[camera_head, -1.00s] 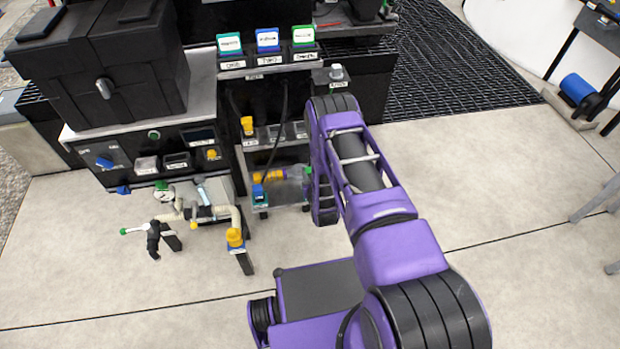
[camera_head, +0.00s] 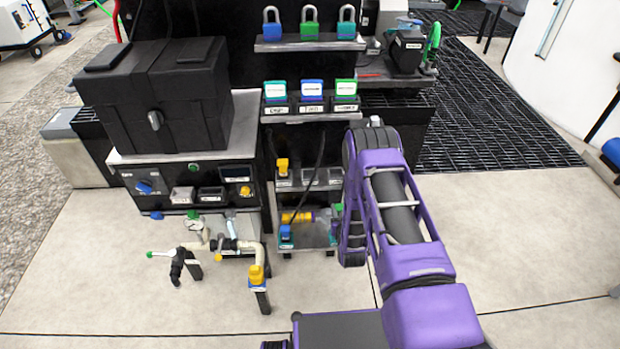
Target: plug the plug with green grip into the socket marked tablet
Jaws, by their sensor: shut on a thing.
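The plug with the green grip (camera_head: 338,209) shows only as a small green patch at the left edge of my arm, by the lower shelf. My purple arm hides the rest of it. A row of small dark sockets sits on the middle shelf; the middle socket (camera_head: 310,176) and right socket (camera_head: 335,175) look empty. A yellow-grip plug (camera_head: 283,167) stands at the left one. Their labels are too small to read, so I cannot tell which is marked tablet. My gripper is hidden behind my arm.
A blue-grip plug (camera_head: 286,233) and a yellow cylinder (camera_head: 297,217) are at the lower shelf (camera_head: 310,241). A black cable (camera_head: 320,150) hangs in front of the sockets. Pipes with a yellow-topped post (camera_head: 257,276) stand front left. Open floor lies at right.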

